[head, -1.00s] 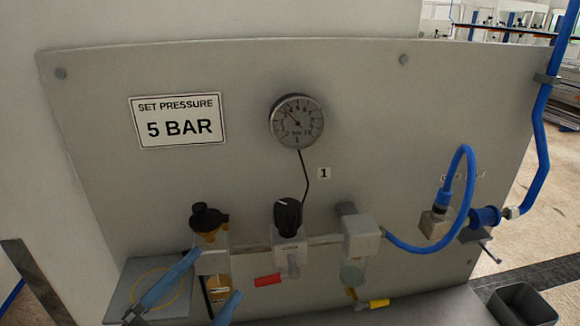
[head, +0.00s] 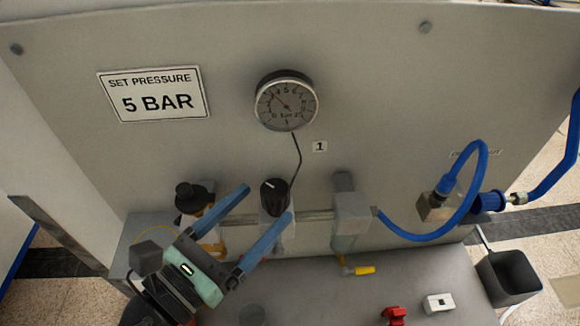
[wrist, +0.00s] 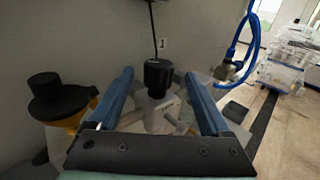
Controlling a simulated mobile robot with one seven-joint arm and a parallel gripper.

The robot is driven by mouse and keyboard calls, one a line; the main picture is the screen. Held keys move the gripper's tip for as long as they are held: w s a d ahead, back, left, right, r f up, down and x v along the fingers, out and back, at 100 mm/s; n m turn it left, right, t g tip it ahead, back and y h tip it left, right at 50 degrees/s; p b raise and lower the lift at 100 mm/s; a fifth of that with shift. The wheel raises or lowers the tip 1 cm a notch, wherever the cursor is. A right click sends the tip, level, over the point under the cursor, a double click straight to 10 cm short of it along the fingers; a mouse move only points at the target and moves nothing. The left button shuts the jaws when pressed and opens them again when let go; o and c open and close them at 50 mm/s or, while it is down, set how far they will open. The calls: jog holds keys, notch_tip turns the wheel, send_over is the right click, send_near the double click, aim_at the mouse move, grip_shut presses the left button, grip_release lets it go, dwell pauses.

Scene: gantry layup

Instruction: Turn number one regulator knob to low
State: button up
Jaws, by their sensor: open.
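The black regulator knob (head: 274,196) sits on top of the pale regulator body, below the label "1" (head: 320,146). A white mark shows on its top. My gripper (head: 267,204) comes in from the lower left, with its two blue fingers open. The fingertips lie on either side of the knob in the picture; I cannot tell whether they touch it. The wrist view shows the knob (wrist: 158,77) upright, centred between the open fingertips (wrist: 158,90). The round gauge (head: 286,101) above it has its needle pointing to the upper left.
A unit with a black cap (head: 192,196) stands left of the regulator, close to my gripper. A grey block (head: 352,212) and a blue hose (head: 440,232) are to the right. The sign (head: 154,94) reads "SET PRESSURE 5 BAR". A red part (head: 394,315) lies on the shelf.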

aim_at(284, 183)
jog(key=p+x, duration=0.1)
jog(key=x, duration=0.6)
jog(key=shift+r+p, duration=0.1)
jog(key=shift+p, duration=0.3)
jog(key=shift+w+d, duration=0.2)
jog(key=shift+w, duration=0.1)
grip_shut()
